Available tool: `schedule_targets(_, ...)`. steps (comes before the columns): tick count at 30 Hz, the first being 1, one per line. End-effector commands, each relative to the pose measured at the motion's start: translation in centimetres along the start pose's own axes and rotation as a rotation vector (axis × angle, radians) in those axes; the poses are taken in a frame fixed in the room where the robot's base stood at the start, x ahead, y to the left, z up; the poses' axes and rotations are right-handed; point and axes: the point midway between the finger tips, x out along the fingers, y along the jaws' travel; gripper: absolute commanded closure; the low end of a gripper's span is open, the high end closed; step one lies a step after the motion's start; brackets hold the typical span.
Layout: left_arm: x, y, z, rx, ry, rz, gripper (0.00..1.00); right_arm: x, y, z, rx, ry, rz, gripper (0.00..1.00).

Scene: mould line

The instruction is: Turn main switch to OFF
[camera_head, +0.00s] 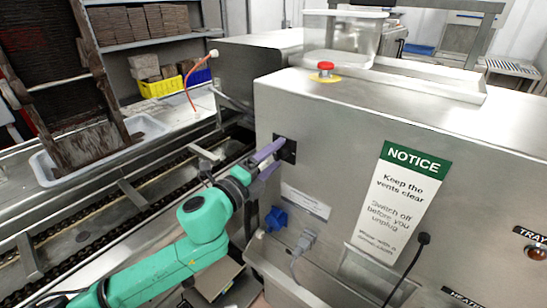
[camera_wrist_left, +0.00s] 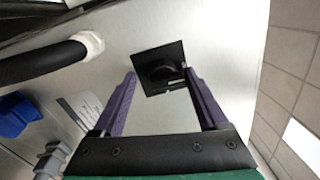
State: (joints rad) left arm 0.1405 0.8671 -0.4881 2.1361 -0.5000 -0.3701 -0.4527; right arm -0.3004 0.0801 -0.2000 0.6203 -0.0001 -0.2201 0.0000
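The main switch appears to be the black square plate with a dark knob on the steel cabinet's front, seen in the head view (camera_head: 289,151) and in the left wrist view (camera_wrist_left: 158,66). The knob's setting is too dark to read. My left gripper (camera_head: 278,155) reaches the switch from the left, its purple fingers partly covering the plate. In the left wrist view the fingers (camera_wrist_left: 160,73) are spread, one on each side of the knob, with nothing clearly held. Whether they touch the knob cannot be told. My right gripper is not in view.
The steel cabinet (camera_head: 340,125) bears a red stop button (camera_head: 325,68) and a notice sign (camera_head: 403,190). Below the switch are a blue plug (camera_head: 276,219) and a grey plug (camera_head: 304,242). A chain conveyor (camera_head: 90,236) runs on the left. A black hose (camera_wrist_left: 40,62) shows in the wrist view.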

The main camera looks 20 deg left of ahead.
Motion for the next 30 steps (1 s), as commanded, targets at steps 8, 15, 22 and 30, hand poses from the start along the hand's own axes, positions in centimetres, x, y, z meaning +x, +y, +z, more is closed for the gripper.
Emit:
schedule_targets(8, -0.3, -0.1, 0.1, 0.002, -0.002, -0.003, 0.24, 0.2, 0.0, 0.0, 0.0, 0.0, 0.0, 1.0)
schedule_targets(15, -3.3, 0.4, -0.2, 0.003, 0.002, 0.0, 0.24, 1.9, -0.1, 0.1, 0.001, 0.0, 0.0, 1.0)
schedule_targets(22, -6.6, 0.4, -0.1, -0.003, 0.0, 0.001, 0.24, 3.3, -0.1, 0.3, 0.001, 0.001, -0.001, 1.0)
schedule_targets(30, -10.2, -0.7, 0.2, -0.011, -0.003, -0.006, 0.24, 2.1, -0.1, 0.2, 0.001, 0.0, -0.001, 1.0)
